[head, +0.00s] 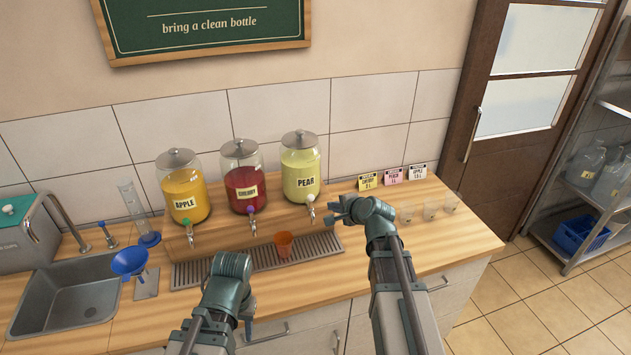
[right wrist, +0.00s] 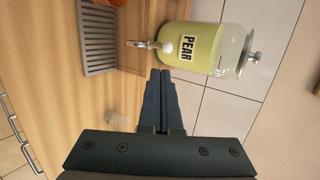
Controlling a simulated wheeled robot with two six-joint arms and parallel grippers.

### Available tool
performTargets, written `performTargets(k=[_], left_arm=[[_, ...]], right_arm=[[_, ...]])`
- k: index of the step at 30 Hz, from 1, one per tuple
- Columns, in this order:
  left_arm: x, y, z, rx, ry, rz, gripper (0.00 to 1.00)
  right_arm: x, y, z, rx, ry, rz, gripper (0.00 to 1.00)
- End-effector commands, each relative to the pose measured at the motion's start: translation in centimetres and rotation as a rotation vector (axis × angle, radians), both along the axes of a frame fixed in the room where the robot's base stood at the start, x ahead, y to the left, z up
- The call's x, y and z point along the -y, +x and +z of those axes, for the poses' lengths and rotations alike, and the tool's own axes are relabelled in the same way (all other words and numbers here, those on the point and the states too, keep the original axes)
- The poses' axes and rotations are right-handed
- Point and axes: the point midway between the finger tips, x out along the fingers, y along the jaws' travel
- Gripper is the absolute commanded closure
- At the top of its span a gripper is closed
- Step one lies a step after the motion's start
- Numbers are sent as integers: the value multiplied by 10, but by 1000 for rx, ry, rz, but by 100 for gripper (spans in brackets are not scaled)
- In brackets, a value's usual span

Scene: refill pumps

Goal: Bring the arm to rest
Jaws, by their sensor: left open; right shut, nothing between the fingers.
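My right gripper (head: 335,212) is beside the tap (head: 311,207) of the pear jar (head: 300,168), a little to its right. In the right wrist view its two fingers (right wrist: 158,75) are shut together with nothing between them, pointing toward the pear jar (right wrist: 192,47). My left gripper (head: 247,322) hangs low near the counter's front edge, open and partly hidden by its own arm. An orange cup (head: 284,245) stands on the drip tray (head: 258,260), apart from both grippers.
The apple jar (head: 184,187) and cherry jar (head: 244,177) stand left of the pear jar. A blue funnel (head: 130,262) and sink (head: 66,300) are further left. Small clear glasses (head: 430,211) and price cards (head: 393,176) are right of my right gripper.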

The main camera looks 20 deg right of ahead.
Motion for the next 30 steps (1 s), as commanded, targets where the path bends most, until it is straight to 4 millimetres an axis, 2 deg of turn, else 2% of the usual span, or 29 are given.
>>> performTargets(k=[4, 8, 11, 12, 15, 18, 21, 24, 27, 30], left_arm=[[0, 0, -4, 0, 0, 0, 55], [0, 0, -19, 0, 0, -2, 55], [0, 0, -37, 0, 1, -3, 55], [0, 0, -44, 0, 1, -4, 55], [0, 0, -62, 0, 1, -7, 55], [0, 0, -79, 0, 2, -9, 55], [0, 0, -91, -1, 2, -11, 55], [0, 0, -99, -1, 2, -12, 55], [0, 0, -102, 0, 3, -13, 55], [0, 0, -103, 0, 3, -13, 55]], right_arm=[[-10, -3, -7, -13, -24, 33, 100], [-53, -24, -40, -84, -149, 203, 100], [-102, -57, -81, -173, -320, 440, 100], [-120, -74, -98, -212, -397, 548, 100], [-157, -122, -138, -310, -592, 830, 100], [-179, -172, -170, -404, -773, 1108, 100], [-187, -212, -188, -484, -908, 1331, 100], [-189, -238, -197, -546, -998, 1487, 100], [-188, -253, -200, -585, -1047, 1580, 100], [-187, -259, -200, -602, -1068, 1618, 100]])
